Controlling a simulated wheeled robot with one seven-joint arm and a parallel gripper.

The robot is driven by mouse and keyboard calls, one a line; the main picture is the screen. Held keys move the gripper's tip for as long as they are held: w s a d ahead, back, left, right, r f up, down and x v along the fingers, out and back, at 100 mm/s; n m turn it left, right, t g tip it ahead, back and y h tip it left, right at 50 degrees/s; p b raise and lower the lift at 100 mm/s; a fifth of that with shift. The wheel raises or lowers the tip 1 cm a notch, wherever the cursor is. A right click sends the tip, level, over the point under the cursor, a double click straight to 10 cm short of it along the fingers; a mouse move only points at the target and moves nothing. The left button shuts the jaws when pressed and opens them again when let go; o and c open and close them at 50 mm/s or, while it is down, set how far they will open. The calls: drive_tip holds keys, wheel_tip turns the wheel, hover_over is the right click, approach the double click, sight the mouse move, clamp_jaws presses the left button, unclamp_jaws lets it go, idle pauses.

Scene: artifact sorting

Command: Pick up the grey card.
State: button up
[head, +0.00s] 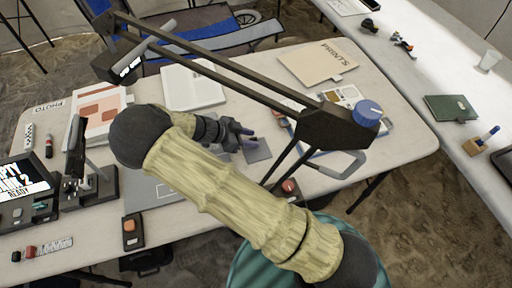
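A flat grey card (257,150) lies on the pale table, just right of my gripper in the head view. My gripper (248,136) is at the end of my sleeved arm, over the middle of the table by the card's upper left edge. Its dark fingers are small here, and I cannot tell how far apart they are or whether they touch the card. My arm crosses the view and hides part of the table below the card.
A dark lamp-like arm with a blue knob (368,112) spans above the table. Around the card are a grey laptop-like panel (150,190), a clipboard-like frame (338,163), a red button (289,187) and a tan folder (318,64). A second table (440,75) stands right.

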drive_tip(key=shift+d, duration=0.1)
idle(0.3)
clamp_jaws()
drive_tip(key=shift+r, duration=0.15)
drive_tip(key=shift+r, duration=0.25)
drive_tip(key=r, duration=0.2)
drive_tip(key=shift+a+r, duration=0.4)
drive_tip(key=s+a, duration=0.1)
drive_tip(key=a, duration=0.4)
drive_tip(key=s+a+b, duration=0.1)
drive_tip(key=s+a, duration=0.1)
drive_tip(key=a, duration=0.4)
drive_tip(key=s+a, duration=0.2)
drive_tip(key=a, duration=0.3)
drive_tip(key=shift+a+b, duration=0.3)
drive_tip(key=shift+b, duration=0.05)
